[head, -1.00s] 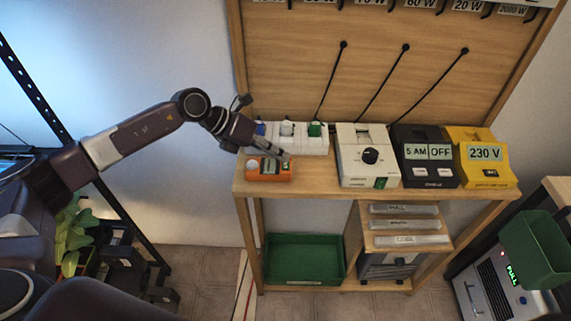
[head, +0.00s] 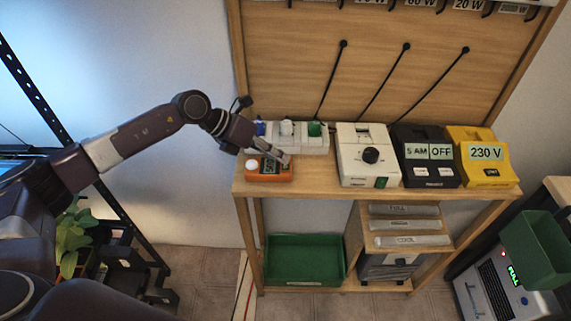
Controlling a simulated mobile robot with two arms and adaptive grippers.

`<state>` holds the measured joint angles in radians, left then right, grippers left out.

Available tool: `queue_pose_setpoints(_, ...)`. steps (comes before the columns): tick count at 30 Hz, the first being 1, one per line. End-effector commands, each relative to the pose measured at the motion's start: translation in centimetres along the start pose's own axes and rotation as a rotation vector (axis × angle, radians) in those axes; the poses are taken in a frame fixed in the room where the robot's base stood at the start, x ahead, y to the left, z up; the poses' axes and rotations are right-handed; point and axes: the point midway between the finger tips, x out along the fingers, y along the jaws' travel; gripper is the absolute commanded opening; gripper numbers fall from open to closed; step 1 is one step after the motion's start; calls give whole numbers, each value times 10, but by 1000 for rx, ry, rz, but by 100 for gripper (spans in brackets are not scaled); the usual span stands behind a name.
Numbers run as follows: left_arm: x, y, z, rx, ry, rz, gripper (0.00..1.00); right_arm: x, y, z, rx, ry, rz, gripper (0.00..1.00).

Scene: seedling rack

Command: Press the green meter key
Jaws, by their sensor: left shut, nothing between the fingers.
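The orange meter (head: 283,175) lies at the left front of the wooden bench top. It shows a white round spot at its left and a dark green display area beside it. A separate green key cannot be made out; the fingers cover part of the meter's upper right. My left gripper (head: 286,159) reaches in from the left, shut and empty, with its fingertips over the meter's right part. Whether the tips touch the meter cannot be told. My right gripper is not in view.
Behind the meter a white socket strip (head: 299,146) carries blue, white and green plugs. To the right stand a white dial box (head: 352,153), a black timer box (head: 432,176) and a yellow 230 V box (head: 487,170). A green tray (head: 305,282) sits on the shelf below.

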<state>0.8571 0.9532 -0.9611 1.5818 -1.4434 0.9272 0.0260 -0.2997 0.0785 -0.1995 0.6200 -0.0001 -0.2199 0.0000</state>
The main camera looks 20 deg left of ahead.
Motion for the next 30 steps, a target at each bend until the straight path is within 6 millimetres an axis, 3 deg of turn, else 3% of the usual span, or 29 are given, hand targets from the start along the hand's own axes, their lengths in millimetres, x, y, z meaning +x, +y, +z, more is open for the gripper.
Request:
queue_pose_setpoints(19, -8, -6, 5, 0, 1, 0, 0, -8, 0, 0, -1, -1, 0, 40)
queue_pose_setpoints(30, -32, -24, 23, 0, 2, 0, 0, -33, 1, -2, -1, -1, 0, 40)
